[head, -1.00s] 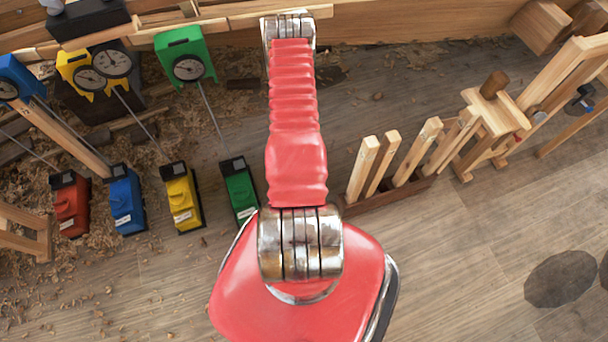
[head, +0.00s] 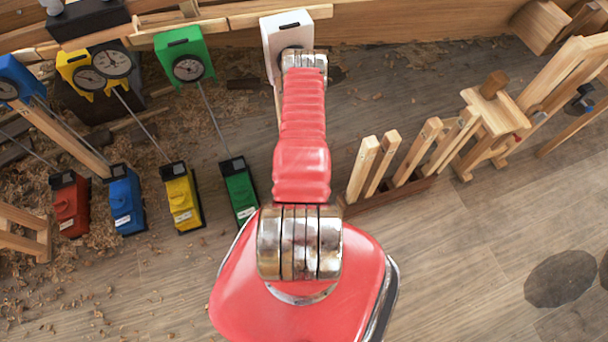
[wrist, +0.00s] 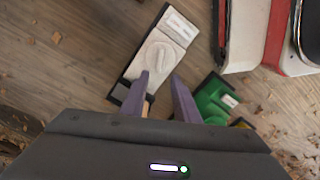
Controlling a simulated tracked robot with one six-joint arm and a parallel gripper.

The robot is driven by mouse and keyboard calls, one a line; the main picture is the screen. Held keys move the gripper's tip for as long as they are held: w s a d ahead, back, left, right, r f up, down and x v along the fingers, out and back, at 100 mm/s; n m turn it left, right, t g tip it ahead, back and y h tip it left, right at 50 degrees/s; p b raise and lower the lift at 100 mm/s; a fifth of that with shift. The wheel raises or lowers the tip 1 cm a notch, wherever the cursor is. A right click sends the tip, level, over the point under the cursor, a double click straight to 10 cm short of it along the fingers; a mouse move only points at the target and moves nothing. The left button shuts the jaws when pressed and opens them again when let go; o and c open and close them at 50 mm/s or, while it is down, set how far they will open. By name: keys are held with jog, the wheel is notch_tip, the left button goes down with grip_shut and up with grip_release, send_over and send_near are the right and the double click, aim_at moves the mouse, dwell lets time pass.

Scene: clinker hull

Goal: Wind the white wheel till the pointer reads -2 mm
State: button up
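In the wrist view a white box on a dark base lies on the floor, with a round white wheel (wrist: 158,56) crossed by a raised grip bar. A pale label (wrist: 180,26) sits at its far end. My gripper (wrist: 158,76) has its two purple fingers apart, with nothing visible between the tips. The tips show just below the wheel; I cannot tell how high above it they are. In the head view a white gauge housing (head: 284,24) stands at the top, its dial and pointer hidden by my arm. The white box and my gripper are hidden there too.
Left of my arm are green (head: 240,192), yellow (head: 181,198), blue (head: 125,202) and red (head: 69,204) boxes, with rods and gauges behind. The green box also shows beside my fingers in the wrist view (wrist: 213,98). A rack of wooden pegs (head: 400,188) stands right.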

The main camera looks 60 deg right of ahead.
jog(key=shift+f, duration=6.55)
grip_shut()
